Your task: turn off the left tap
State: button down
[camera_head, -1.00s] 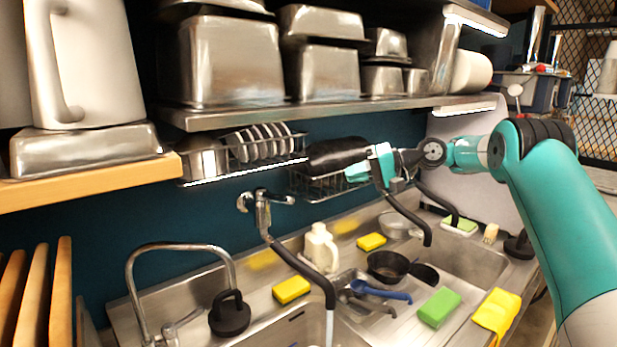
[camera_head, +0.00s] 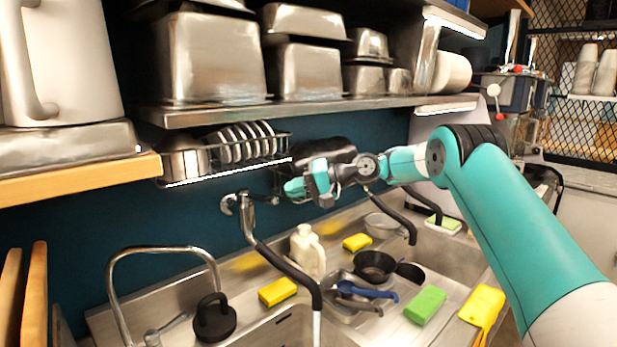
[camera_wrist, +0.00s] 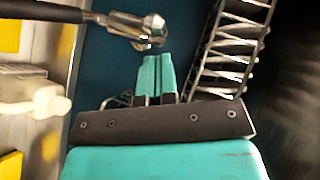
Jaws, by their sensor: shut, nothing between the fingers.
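The left wall tap (camera_head: 245,203) is chrome with a long black spout (camera_head: 280,262). Water (camera_head: 317,328) runs from the spout's end. In the wrist view its chrome body and round handle end (camera_wrist: 148,30) are just beyond my fingertips. My gripper (camera_head: 288,188) is turquoise, shut and empty. It is to the right of the tap, at about handle height. In the wrist view its shut fingers (camera_wrist: 155,58) point at the handle end with a small gap seeming to remain; I cannot tell whether they touch.
A dish rack (camera_head: 245,152) hangs above the tap, and its wires are right of my fingers in the wrist view (camera_wrist: 222,60). A white jug (camera_head: 307,250), yellow sponges (camera_head: 277,291) and pans (camera_head: 374,266) stand below. A second black spout (camera_head: 397,217) is to the right.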

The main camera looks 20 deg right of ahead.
jog(key=shift+s+a+f, duration=0.25)
jog(key=shift+a+f, duration=0.1)
jog(key=shift+a, duration=0.35)
jog(key=shift+s+a+f, duration=0.1)
